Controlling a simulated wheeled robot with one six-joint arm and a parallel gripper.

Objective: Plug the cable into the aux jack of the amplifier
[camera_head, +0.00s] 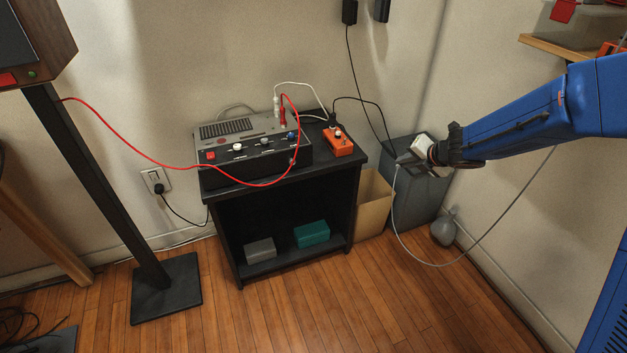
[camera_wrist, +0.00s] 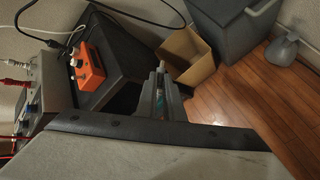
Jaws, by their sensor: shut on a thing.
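The amplifier (camera_head: 222,157) is a grey and black box with knobs and a red switch, on top of a black cabinet. In the wrist view its edge (camera_wrist: 59,93) shows at the far left. White and red plugs stand at its right back corner. I cannot tell which socket is the aux jack. My gripper (camera_head: 402,159) is to the right of the amplifier and apart from it, above a grey bin. It is shut on the end of a thin grey cable (camera_head: 430,264), which hangs in a loop. In the wrist view my gripper (camera_wrist: 161,92) mostly hides the plug.
An orange box (camera_head: 338,142) with a cable sits right of the amplifier; it also shows in the wrist view (camera_wrist: 88,67). A red cable (camera_head: 150,158) drapes across the amplifier's front. A cardboard box (camera_head: 372,206) and grey bin (camera_head: 425,200) stand right of the cabinet (camera_head: 228,222).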

